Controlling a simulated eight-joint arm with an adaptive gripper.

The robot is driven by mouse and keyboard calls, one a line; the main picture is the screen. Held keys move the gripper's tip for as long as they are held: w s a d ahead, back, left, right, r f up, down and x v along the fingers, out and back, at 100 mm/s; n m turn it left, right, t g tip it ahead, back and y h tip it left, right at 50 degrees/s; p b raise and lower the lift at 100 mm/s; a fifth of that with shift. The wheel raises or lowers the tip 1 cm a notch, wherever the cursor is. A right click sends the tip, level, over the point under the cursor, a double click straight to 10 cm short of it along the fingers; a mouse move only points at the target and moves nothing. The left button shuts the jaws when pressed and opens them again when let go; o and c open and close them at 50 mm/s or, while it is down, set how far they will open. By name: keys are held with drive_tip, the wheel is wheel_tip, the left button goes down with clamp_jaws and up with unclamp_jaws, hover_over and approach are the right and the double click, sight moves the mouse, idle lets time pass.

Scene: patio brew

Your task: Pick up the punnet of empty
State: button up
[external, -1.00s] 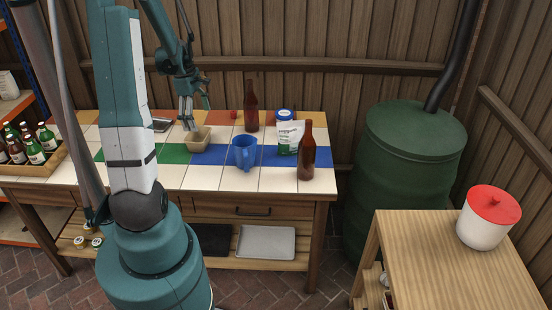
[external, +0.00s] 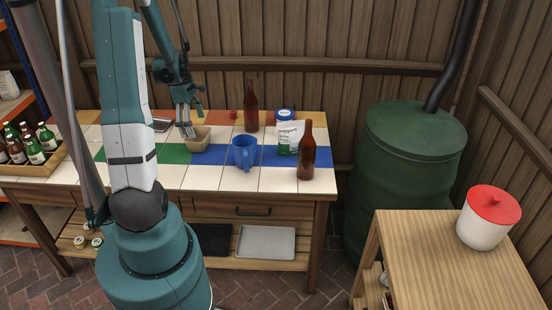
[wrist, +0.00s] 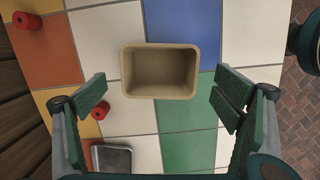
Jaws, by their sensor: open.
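The punnet (external: 200,143) is a small tan open-topped box standing upright on the tiled bench. The wrist view shows the punnet (wrist: 160,92) from above, and its inside is empty. My gripper (external: 190,124) is just above and beside the punnet's left part in the external view. In the wrist view my gripper (wrist: 160,84) is open, with one finger on each side of the punnet and clear gaps between. Nothing is held.
A blue jug (external: 244,153), brown bottles (external: 307,152), and a white bag (external: 288,136) stand to the right on the bench. A crate of bottles (external: 33,158) is at the left. Small red things (wrist: 99,111) and a grey metallic item (wrist: 112,159) lie near the punnet.

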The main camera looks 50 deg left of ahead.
sight(198, 136)
drive_tip(key=shift+f, duration=0.25)
drive_tip(key=shift+d+f, duration=0.1)
drive_tip(key=shift+f, duration=0.05)
drive_tip(key=shift+w+d+f+b, duration=0.15)
drive_tip(key=shift+f+b, duration=0.15)
drive_tip(key=shift+f, duration=0.95)
drive_tip(key=shift+w+f+b, duration=0.1)
drive_tip(key=shift+f+b, duration=0.2)
drive_tip(key=shift+f, duration=0.9)
drive_tip(key=c, duration=0.9)
drive_tip(key=shift+o, duration=0.2)
